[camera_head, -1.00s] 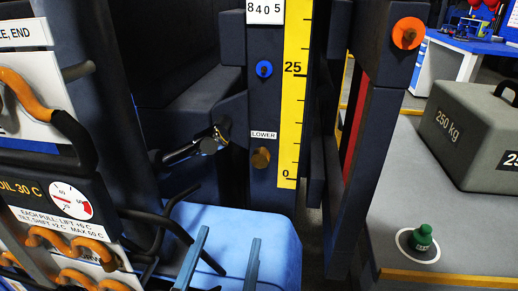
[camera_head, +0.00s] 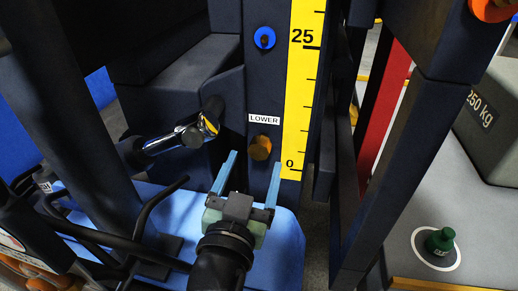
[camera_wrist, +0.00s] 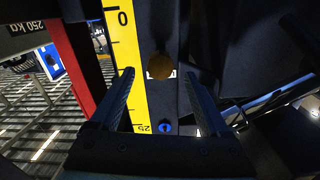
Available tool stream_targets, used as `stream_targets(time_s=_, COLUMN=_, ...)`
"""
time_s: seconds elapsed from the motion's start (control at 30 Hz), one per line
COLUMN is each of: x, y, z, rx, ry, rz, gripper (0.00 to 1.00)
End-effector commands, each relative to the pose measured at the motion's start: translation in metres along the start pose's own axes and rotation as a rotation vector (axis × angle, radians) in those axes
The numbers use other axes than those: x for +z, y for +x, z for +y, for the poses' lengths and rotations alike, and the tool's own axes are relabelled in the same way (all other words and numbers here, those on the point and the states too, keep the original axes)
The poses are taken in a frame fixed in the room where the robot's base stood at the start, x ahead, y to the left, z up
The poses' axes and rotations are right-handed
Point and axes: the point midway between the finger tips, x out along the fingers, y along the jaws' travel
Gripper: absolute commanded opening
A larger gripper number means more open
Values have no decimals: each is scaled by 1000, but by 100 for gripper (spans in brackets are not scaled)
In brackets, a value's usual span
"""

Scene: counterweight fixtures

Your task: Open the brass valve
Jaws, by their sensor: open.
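The brass valve (camera_head: 260,147) is a small round brass knob on a dark upright post, just below the white LOWER label (camera_head: 264,118). My gripper (camera_head: 252,163) is open and empty, with its two blue-grey fingers pointing at the post just below the valve in the head view. In the wrist view, which is upside down, the valve (camera_wrist: 161,66) appears between the two dark fingertips (camera_wrist: 158,74). The valve partly covers the label there. I see no contact, and the remaining gap is hard to judge.
A yellow scale (camera_head: 302,90) runs beside the valve. A blue knob (camera_head: 264,38) sits higher on the post. A blue block (camera_head: 285,245) lies below my gripper. A green object (camera_head: 440,240) stands at right.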

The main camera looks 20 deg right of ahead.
Motion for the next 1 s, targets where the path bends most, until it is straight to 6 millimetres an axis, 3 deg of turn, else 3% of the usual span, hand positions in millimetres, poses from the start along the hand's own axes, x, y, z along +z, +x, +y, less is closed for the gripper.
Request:
stream_targets(time_s=0.1, x=0, y=22, z=0, rx=0, ry=0, rz=3, gripper=80)
stream_targets(time_s=0.3, x=0, y=44, z=0, rx=1, ry=-1, rz=2, gripper=80)
stream_targets(time_s=0.7, x=0, y=50, z=0, rx=-1, ry=0, rz=0, gripper=80)
stream_targets(time_s=1.0, x=0, y=50, z=0, rx=-1, ry=0, rz=0, gripper=27)
